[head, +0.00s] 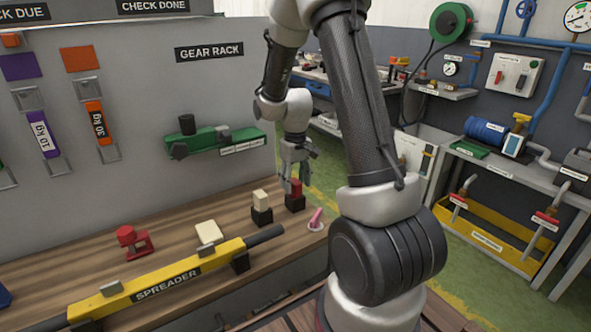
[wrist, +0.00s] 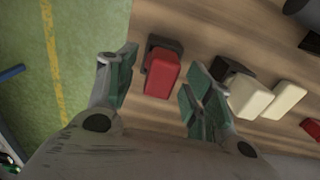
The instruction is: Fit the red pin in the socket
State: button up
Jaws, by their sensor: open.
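A red block (head: 296,189), which looks like the red pin, stands upright in a black base on the wooden bench near its far right end. In the wrist view the red block (wrist: 162,74) lies between the two fingers of my gripper (wrist: 161,66), with a gap visible on each side. My gripper (head: 293,178) is open and points down over the block in the head view. A cream block (head: 261,198) stands in its own black base (head: 262,217) just to the left. I cannot tell which thing is the socket.
A pink-red peg (head: 316,217) leans on a pale disc near the bench's front edge. A yellow spreader bar (head: 170,280) lies along the front. A cream plate (head: 208,232) and a red clamp-like part (head: 130,240) sit behind it. The grey gear rack panel (head: 230,85) rises behind the bench.

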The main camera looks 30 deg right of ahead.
jog(key=shift+f, duration=0.85)
jog(key=shift+r, duration=0.1)
grip_shut()
